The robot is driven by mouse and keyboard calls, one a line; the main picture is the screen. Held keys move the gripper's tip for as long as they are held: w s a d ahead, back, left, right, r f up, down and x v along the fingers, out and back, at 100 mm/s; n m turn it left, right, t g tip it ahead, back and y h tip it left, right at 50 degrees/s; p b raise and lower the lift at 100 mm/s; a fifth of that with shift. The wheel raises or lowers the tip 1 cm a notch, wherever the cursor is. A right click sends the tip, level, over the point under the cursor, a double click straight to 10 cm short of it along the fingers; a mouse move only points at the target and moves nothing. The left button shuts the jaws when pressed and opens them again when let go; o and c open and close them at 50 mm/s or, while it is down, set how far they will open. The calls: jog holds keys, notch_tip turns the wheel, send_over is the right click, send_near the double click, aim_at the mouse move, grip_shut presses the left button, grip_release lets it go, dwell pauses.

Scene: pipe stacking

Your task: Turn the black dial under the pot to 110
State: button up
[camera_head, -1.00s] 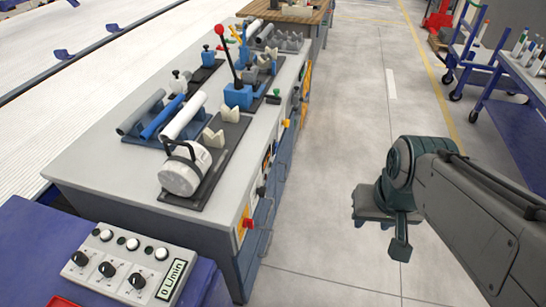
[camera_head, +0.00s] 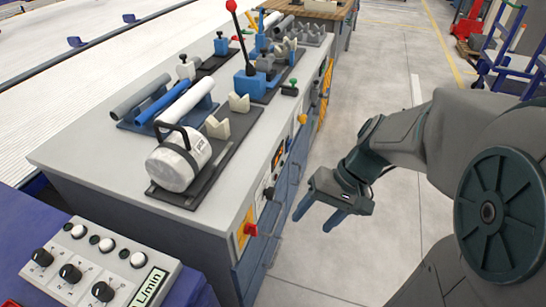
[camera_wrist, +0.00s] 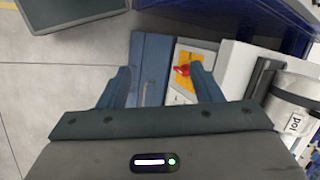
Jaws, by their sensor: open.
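The white pot (camera_head: 178,162) with a dark handle lies on a dark base plate at the near end of the bench top. Its "pot" label shows at the right edge of the wrist view (camera_wrist: 297,118). A small black dial (camera_head: 268,192) is on the bench's front panel, below and right of the pot; its marks are too small to read. My gripper (camera_head: 318,213) is open and empty, out over the floor to the right of the front panel. In the wrist view its fingers (camera_wrist: 160,80) are spread before the bench's front.
A red switch on a yellow plate (camera_head: 245,232) is on the front panel near the corner. A control box with black knobs (camera_head: 92,265) stands at lower left. The aisle floor (camera_head: 390,230) is clear.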

jog(key=w+f+m+t+y+b, duration=0.1)
jog(key=w+f+y+b, duration=0.7)
jog(key=f, duration=0.4)
jog(key=m+t+y+b, duration=0.2)
jog(key=t+y+b, duration=0.1)
jog(key=t+b, duration=0.55)
send_near(274, 195)
jog(key=shift+g, duration=0.75)
jog(key=b+x, duration=0.2)
jog(key=x, duration=0.2)
jog(key=w+b+x, duration=0.1)
jog(key=b+x, duration=0.1)
jog(key=x, duration=0.2)
jog(key=shift+w+r+b, duration=0.1)
jog(key=shift+r+b, duration=0.05)
jog(key=shift+b, duration=0.15)
jog(key=c, duration=1)
